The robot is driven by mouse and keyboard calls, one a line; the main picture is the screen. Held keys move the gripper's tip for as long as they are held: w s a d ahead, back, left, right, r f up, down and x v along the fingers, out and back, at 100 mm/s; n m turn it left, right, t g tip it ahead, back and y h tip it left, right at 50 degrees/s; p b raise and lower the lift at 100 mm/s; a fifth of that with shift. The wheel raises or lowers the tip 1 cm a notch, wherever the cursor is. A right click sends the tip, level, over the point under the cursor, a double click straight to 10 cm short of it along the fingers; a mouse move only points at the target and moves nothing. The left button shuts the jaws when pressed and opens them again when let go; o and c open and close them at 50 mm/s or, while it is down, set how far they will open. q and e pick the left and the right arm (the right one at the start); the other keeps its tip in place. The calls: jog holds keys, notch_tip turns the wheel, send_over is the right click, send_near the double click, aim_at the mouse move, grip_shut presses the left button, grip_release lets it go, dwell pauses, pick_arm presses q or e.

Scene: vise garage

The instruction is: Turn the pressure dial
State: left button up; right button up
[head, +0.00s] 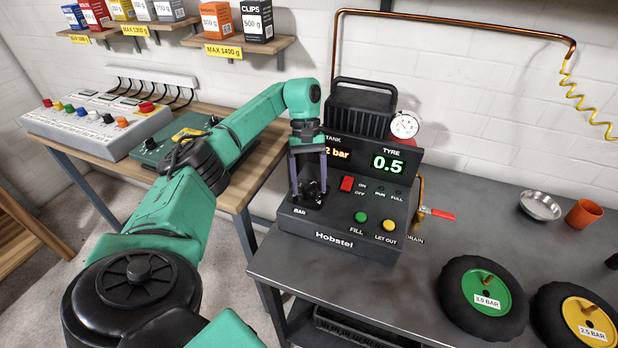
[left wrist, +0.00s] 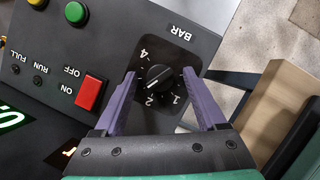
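The pressure dial (left wrist: 159,77) is a round black knob with a white pointer line, on a dark plate numbered 1, 2 and 4 and labelled BAR. It sits at the left of the black Hobstel compressor panel (head: 335,238). My left gripper (head: 309,192) points down over the dial in the head view. In the left wrist view its purple fingers (left wrist: 166,95) are spread wide, one on each side of the dial, with clear gaps to the knob. The fingers partly hide the dial in the head view. The pointer lies between the 2 and the 4 sides. My right gripper is not in view.
The panel also has a red switch (head: 347,184), a green button (head: 361,216) and a yellow button (head: 389,225). The tyre display (head: 387,163) reads 0.5. A red-handled drain valve (head: 437,213) sticks out right. Tyres (head: 451,289) lie on the grey bench at right.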

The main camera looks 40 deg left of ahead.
pick_arm(q)
jog(key=v, duration=0.2)
jog(key=shift+w+a+r, duration=0.1)
jog(key=shift+r, duration=0.15)
jog(key=p+v, duration=0.7)
jog(key=v, duration=0.5)
jog(key=shift+f, duration=0.1)
